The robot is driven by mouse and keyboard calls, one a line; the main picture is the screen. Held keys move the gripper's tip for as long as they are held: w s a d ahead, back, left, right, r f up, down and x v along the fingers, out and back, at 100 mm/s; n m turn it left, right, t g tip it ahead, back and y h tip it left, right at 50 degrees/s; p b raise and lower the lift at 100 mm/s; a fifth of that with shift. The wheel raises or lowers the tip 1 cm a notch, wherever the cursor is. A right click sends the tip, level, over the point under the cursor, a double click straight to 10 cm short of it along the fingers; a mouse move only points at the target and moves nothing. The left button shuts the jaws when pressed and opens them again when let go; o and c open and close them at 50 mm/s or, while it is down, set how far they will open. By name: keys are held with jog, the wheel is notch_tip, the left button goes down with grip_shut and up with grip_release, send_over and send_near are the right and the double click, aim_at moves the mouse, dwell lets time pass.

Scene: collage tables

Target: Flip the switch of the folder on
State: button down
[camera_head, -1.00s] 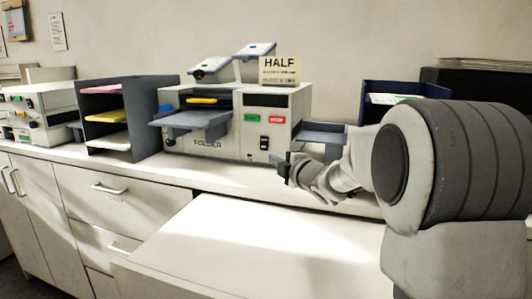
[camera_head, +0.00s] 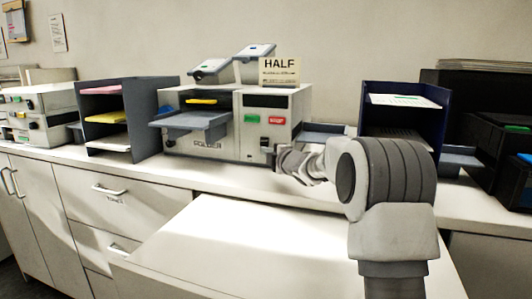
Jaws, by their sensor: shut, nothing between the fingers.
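The folder (camera_head: 226,138) is a pale box-shaped machine on the counter, in the middle of the head view. Its front carries a green button (camera_head: 251,118), a red button (camera_head: 277,120) and, below them, a small dark switch (camera_head: 265,143). My gripper (camera_head: 273,153) is shut and empty, right at the lower right of the folder's front, close to the switch. The gripper partly hides that area. I cannot tell whether its fingertips touch the switch, nor the switch's position.
A grey tray (camera_head: 190,119) juts from the folder's front left. A paper rack (camera_head: 143,105) stands to the left and a dark blue rack (camera_head: 440,110) to the right, behind my arm. The white surface (camera_head: 230,235) in front is clear.

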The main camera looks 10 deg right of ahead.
jog(key=shift+f+b, duration=0.2)
jog(key=shift+b, duration=0.25)
jog(key=shift+w+d+f+t+b, duration=0.1)
jog(key=shift+w+f+t+b, duration=0.15)
jog(key=shift+b, duration=0.7)
jog(key=shift+r, duration=0.35)
jog(key=shift+s+f, duration=0.1)
